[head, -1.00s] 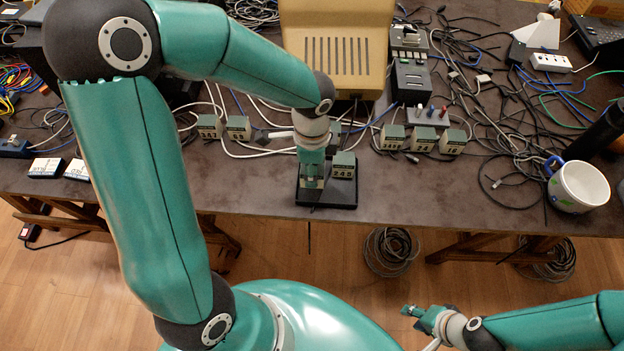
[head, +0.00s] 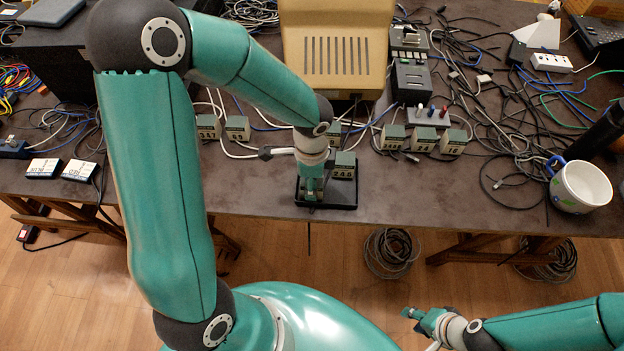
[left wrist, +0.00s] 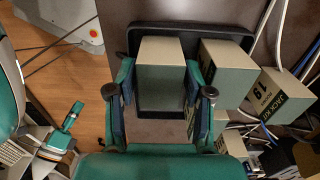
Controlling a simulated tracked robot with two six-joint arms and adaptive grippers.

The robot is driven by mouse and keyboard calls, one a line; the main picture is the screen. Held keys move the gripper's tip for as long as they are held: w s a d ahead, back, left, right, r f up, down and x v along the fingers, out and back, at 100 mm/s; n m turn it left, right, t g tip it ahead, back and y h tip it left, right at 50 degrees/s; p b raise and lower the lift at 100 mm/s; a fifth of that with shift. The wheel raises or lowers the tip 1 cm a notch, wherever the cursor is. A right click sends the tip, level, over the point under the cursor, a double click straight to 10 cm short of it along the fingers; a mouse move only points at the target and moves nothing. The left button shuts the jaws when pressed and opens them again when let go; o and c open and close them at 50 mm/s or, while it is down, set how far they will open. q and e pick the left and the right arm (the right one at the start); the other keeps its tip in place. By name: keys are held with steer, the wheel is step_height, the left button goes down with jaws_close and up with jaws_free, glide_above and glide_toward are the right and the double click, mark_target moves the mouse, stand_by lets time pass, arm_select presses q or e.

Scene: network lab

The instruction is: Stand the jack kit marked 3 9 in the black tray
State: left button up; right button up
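My left gripper (head: 312,194) is low over the left part of the black tray (head: 341,206), pointing down. In the left wrist view its fingers (left wrist: 160,88) lie close along both sides of a beige and grey-green jack kit (left wrist: 160,80), which appears held between them. No number shows on this kit. A second jack kit (head: 344,166) stands in the tray just to the right, close beside it; it also shows in the left wrist view (left wrist: 228,78). My right gripper (head: 416,318) is empty and appears open, away from the table.
Jack kits stand behind the tray, to the left (head: 238,128) and right (head: 424,139). A beige device (head: 338,50) is behind them. Cables (head: 490,110) clutter the right, near a mug (head: 579,187). The tray is near the table's front edge.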

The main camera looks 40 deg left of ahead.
arm_select(q)
steer(key=shift+r, duration=0.1)
steer(key=shift+r, duration=0.2)
step_height(320, 180, up, 12)
steer(key=p, duration=0.1)
steer(key=shift+f, duration=0.15)
stand_by(0.6)
